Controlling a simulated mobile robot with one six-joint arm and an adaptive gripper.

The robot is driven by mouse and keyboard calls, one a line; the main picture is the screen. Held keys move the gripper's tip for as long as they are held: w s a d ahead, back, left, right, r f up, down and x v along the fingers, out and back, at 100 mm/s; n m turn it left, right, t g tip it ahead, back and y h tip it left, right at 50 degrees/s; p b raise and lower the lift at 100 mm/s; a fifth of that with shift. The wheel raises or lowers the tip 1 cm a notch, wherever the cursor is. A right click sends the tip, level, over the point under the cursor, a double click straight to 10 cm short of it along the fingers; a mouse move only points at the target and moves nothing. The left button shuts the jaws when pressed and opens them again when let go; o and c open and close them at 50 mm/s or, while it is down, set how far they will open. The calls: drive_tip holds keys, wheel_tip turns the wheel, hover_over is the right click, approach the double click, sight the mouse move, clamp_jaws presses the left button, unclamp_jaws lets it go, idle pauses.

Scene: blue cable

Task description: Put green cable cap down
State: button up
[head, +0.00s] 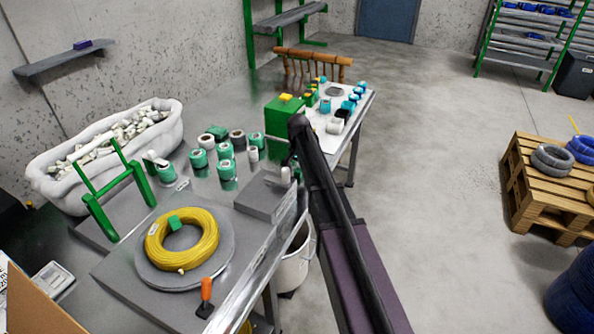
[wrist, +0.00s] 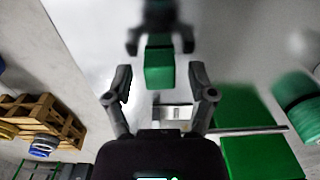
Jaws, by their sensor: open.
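In the wrist view a small green cable cap (wrist: 159,77) sits between the two fingers of my gripper (wrist: 161,84), near the fingertips. The fingers are spread, with a gap on both sides of the cap. The cap appears to be at a shiny grey surface that mirrors it and the gripper; exact contact is unclear. In the head view my dark arm hides the gripper and this cap.
A green box (head: 284,118) stands just left of my arm's far end. Several green and white spools (head: 226,168) stand on the metal table left of it. A grey block (head: 262,196) is nearer. A wooden pallet (head: 548,180) with cable coils is at right; open floor lies between.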

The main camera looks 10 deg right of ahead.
sight(298, 170)
wheel_tip(298, 170, up, 11)
drive_tip(key=p, duration=1.1)
drive_tip(key=shift+r, duration=0.15)
idle(0.5)
drive_tip(key=s+n, duration=0.7)
drive_tip(key=s, duration=2.2)
drive_tip(key=shift+s+a, duration=0.25)
